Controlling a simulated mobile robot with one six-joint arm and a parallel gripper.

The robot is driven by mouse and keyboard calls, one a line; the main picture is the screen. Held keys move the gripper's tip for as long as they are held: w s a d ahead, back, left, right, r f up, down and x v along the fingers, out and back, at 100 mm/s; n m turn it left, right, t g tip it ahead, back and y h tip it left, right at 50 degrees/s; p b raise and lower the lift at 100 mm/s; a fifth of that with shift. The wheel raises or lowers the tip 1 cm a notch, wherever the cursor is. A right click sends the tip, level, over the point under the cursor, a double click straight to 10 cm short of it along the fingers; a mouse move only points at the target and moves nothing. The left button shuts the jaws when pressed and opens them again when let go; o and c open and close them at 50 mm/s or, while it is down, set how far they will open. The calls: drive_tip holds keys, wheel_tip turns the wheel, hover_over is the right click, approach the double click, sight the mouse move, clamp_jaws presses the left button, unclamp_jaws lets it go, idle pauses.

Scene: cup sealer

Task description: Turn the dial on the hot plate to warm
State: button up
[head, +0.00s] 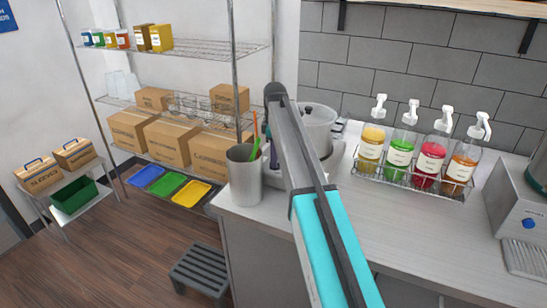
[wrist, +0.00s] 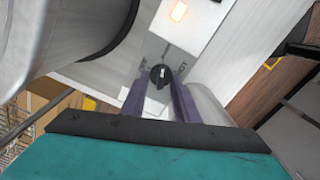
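The hot plate's black dial (wrist: 160,76) shows in the wrist view, with a pale mark near its upper edge. The hot plate (wrist: 205,22) is light-coloured, with a lit orange indicator (wrist: 179,11). My gripper (wrist: 161,88) has its two purple fingers apart, one on each side of the dial, with a gap visible; I cannot tell whether either touches it. In the head view, my arm hides the dial and most of the hot plate. A silver pot (head: 318,124) stands on the hot plate.
A metal cup with utensils (head: 244,178) stands left of my arm at the counter edge. A rack of several pump bottles (head: 412,180) is to the right. A grey machine (head: 520,215) stands at the far right. The counter (head: 400,225) is clear in front of the bottles.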

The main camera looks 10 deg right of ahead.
wheel_tip(320, 180, up, 14)
drive_tip(key=b, duration=0.3)
drive_tip(key=shift+b, duration=0.4)
drive_tip(key=shift+f, duration=0.1)
idle(0.4)
